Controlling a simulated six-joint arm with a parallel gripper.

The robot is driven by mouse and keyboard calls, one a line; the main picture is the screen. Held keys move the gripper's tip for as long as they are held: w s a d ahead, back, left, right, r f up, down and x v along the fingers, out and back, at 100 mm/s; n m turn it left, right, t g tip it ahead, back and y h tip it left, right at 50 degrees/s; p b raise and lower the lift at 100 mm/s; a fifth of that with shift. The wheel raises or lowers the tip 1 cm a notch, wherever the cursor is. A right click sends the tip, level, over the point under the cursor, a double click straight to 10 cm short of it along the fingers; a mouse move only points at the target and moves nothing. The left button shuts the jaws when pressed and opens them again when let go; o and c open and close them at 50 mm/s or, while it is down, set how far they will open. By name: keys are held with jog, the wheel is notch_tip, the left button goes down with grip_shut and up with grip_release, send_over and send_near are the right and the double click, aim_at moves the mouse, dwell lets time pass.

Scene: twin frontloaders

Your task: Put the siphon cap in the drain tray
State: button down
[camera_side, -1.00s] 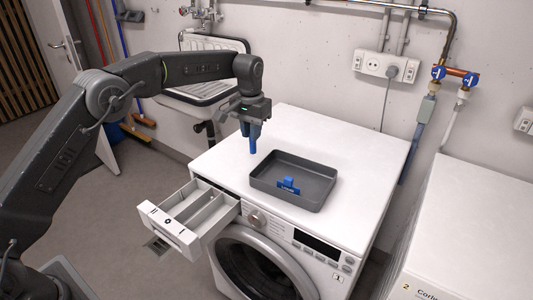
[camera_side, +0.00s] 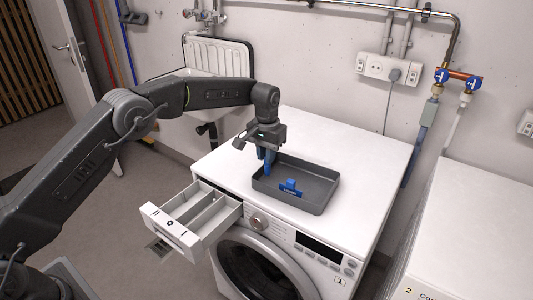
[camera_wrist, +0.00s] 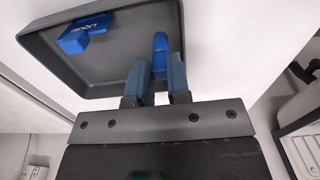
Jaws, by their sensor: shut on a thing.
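My gripper (camera_side: 266,156) is shut on the siphon cap (camera_side: 267,167), a narrow blue piece that points down from the jaws. In the wrist view the cap's rounded blue end (camera_wrist: 160,44) shows between the two fingers (camera_wrist: 160,85). The drain tray (camera_side: 324,200) is a dark grey, shallow, open tray on top of the washing machine. The cap is at the tray's left end, by its wall. I cannot tell whether its tip is inside the rim or touches anything.
A blue piece marked LIQUID (camera_wrist: 78,38) lies in the tray; it also shows in the side view (camera_side: 291,187). The detergent drawer (camera_side: 180,235) is pulled out at the machine's front left. The white machine top (camera_side: 360,150) is clear around the tray.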

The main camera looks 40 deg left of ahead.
jog(key=shift+f, duration=0.3)
jog(key=shift+f, duration=0.25)
jog(key=c, duration=1.1)
grip_release()
